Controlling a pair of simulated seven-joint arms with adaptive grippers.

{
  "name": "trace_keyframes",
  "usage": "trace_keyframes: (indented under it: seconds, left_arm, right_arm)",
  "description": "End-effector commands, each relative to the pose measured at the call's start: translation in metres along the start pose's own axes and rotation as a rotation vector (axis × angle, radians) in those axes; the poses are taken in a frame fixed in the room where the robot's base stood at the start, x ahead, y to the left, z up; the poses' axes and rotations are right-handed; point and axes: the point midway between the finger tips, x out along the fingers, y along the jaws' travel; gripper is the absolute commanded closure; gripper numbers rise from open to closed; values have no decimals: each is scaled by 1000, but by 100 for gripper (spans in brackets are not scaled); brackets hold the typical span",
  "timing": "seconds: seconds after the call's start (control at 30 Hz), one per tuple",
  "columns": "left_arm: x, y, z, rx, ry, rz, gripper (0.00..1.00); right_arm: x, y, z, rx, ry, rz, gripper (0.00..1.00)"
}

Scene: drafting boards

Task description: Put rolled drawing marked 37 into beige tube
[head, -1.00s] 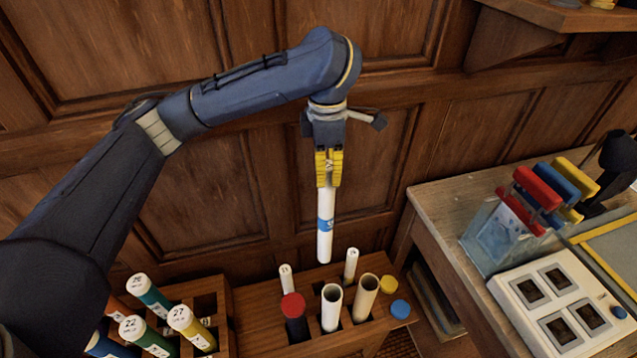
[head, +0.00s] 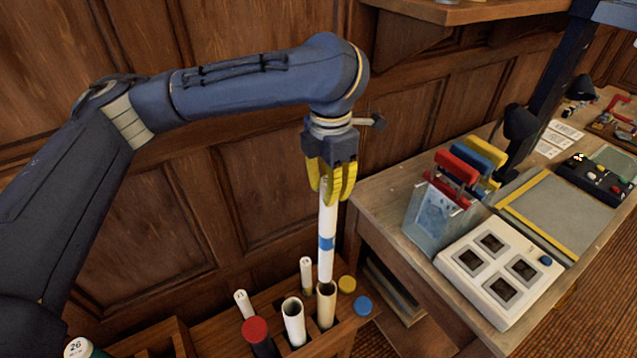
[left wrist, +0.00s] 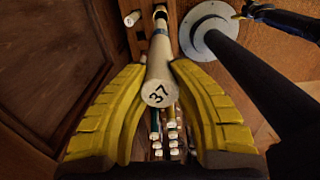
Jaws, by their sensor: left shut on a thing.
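My left gripper (head: 331,192) is shut on the rolled drawing marked 37 (head: 327,222), a white roll with a blue band, held near its top. Its number shows on the end face in the left wrist view (left wrist: 158,93), between the yellow fingers (left wrist: 160,112). The roll hangs nearly upright. Its lower end meets the mouth of the beige tube (head: 326,309) in the head view; how far inside it is, I cannot tell. The beige tube stands open in the wooden rack.
An open white tube (head: 294,324) stands just left of the beige one, then a red-capped tube (head: 256,333). A yellow cap (head: 347,284) and blue cap (head: 362,304) lie at the right. A desk (head: 400,222) is on the right.

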Motion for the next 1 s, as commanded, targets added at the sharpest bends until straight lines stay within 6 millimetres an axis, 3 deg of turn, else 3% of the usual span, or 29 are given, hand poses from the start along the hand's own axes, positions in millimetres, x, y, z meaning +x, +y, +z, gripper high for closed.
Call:
trace_keyframes:
  seconds: [1.0]
  left_arm:
    - [59, -1, 1, -21, -3, 0, 100]
  right_arm:
    - [0, 0, -1, 0, 2, 0, 0]
